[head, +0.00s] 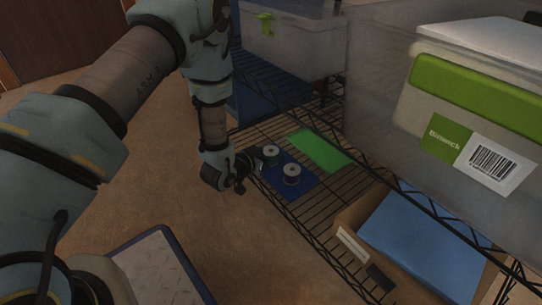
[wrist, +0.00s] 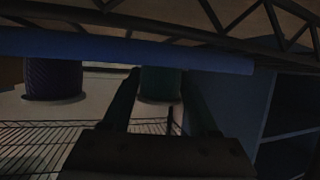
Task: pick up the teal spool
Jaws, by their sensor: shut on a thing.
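The teal spool (wrist: 160,84) is between the two fingers of my gripper (wrist: 160,78) in the wrist view, dark and partly hidden by them. In the head view, the teal spool (head: 270,150) is the farther of two spools with pale tops, and my gripper (head: 260,162) reaches it from the left. The gripper is shut on this spool. The spool is upright at the blue mat (head: 304,188); I cannot tell whether its base touches the mat. The wrist picture looks upside down, with the mat's edge across the top.
A purple spool (wrist: 53,80) stands close beside the teal one; it also shows in the head view (head: 292,174). A green sheet (head: 320,151) lies behind on the wire shelf. A bar crosses overhead.

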